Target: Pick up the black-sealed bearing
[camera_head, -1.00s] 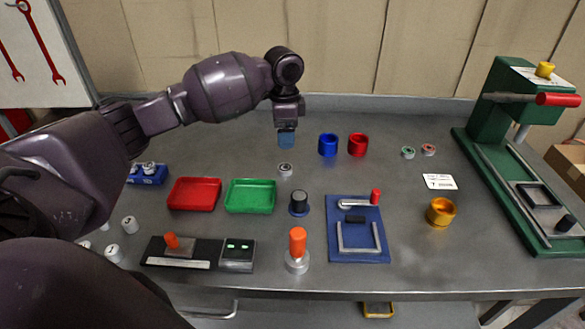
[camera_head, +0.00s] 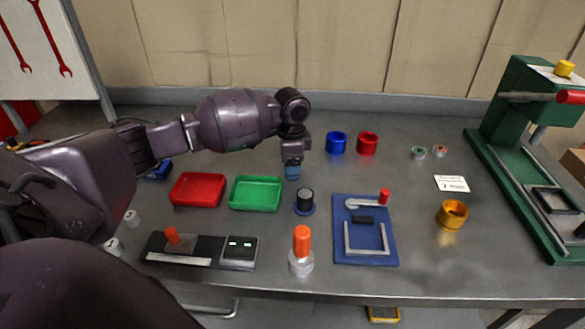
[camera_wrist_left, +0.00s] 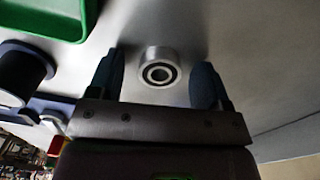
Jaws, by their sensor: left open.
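The black-sealed bearing (camera_wrist_left: 158,69) shows in the left wrist view as a short silver ring with a dark face band and a centre hole. It rests on the grey table. My left gripper (camera_wrist_left: 158,84) is open, with one blue-grey finger on each side of the bearing and a gap to both. In the head view my left gripper (camera_head: 292,172) points down over the table, right of the green tray, and hides the bearing there. My right gripper is not in view.
A green tray (camera_head: 233,207), a red tray (camera_head: 175,203) and a black knob on a blue base (camera_head: 305,199) stand near the gripper. Blue (camera_head: 336,143) and red (camera_head: 368,143) cups stand behind. Two small rings, green (camera_head: 418,153) and red (camera_head: 440,151), lie farther right.

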